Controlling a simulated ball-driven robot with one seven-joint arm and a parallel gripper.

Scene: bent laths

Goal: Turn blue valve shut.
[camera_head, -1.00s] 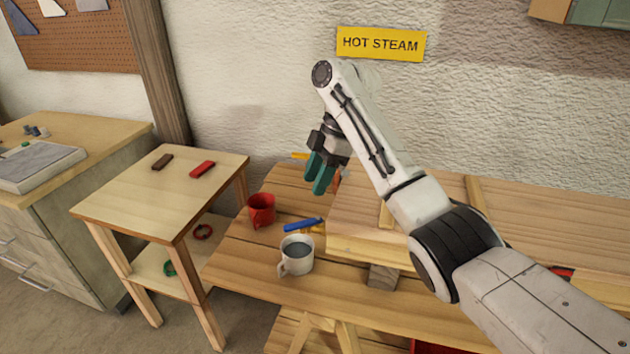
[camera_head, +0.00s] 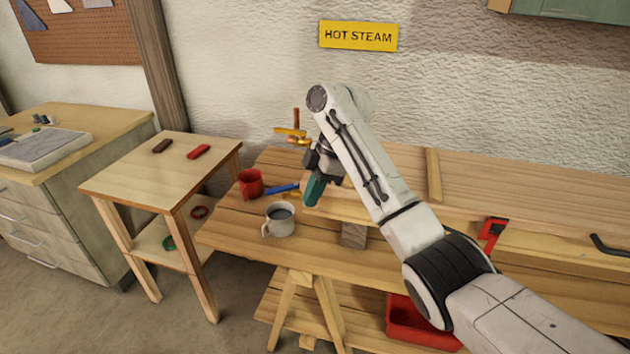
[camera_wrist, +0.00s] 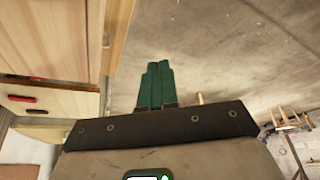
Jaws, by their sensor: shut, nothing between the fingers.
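The blue valve handle (camera_head: 283,189) is a flat blue lever lying roughly level on the wooden bench, between the red mug and my gripper in the head view. Its right end and the valve body are hidden behind my gripper. My gripper (camera_head: 313,192) has teal fingers, shut and empty, pointing down just right of the lever; whether they touch it I cannot tell. In the wrist view the teal fingers (camera_wrist: 156,85) are together, and the blue valve does not show. A second valve with a yellow handle (camera_head: 291,132) stands farther back on a copper pipe.
A thick raised plank (camera_head: 480,190) lies right of my gripper under my arm. A yellow HOT STEAM sign (camera_head: 358,36) is on the wall. A small table (camera_head: 165,178) stands left.

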